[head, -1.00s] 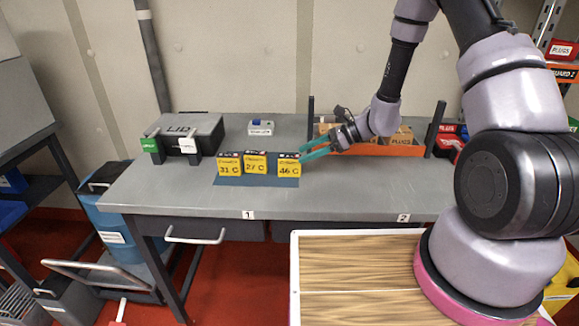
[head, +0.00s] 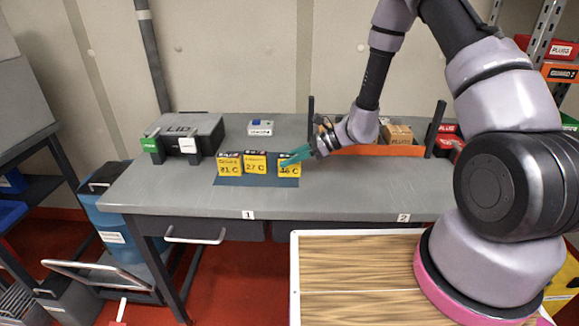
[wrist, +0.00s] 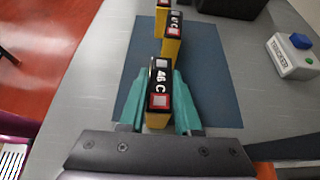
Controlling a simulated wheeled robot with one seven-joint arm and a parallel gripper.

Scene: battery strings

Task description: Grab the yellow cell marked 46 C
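The yellow cell marked 46 C (head: 289,170) stands upright at the right end of a short row on a blue mat (head: 228,181). In the wrist view the cell (wrist: 158,88) has a black top with its label and lies between the two teal fingers of my gripper (wrist: 160,98). One finger is on each side, very close to it. I cannot tell whether they press on it. In the head view my gripper (head: 296,157) is at the cell's upper part, partly covering it. The cells marked 27 C (head: 255,166) and 31 C (head: 229,169) stand to its left.
A black case marked LID (head: 185,128) stands at the left of the grey table (head: 350,200). A small white box with a blue top (head: 260,128) is behind the cells. An orange-fronted rack with brown boxes (head: 397,134) is at the right. The front table area is clear.

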